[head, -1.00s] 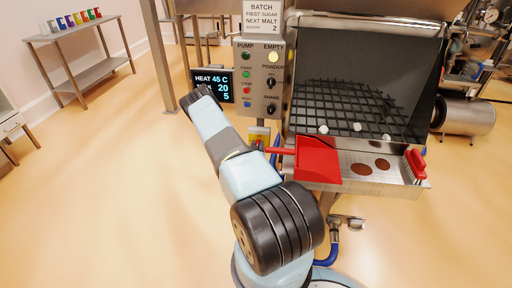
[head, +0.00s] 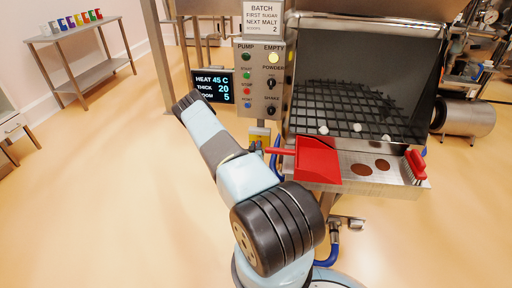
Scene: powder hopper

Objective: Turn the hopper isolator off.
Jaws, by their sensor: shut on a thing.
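A dark tip of my gripper (head: 255,147) shows at the isolator, just past the edge of my arm. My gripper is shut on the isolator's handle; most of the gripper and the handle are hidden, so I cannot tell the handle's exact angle.
The button panel (head: 261,80) has a lit yellow EMPTY lamp. A display (head: 213,86) stands left of it. A red scoop (head: 318,160) and a red brush (head: 415,165) lie on the steel ledge right of my arm. The hopper grid (head: 350,110) is behind. Floor at left is clear.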

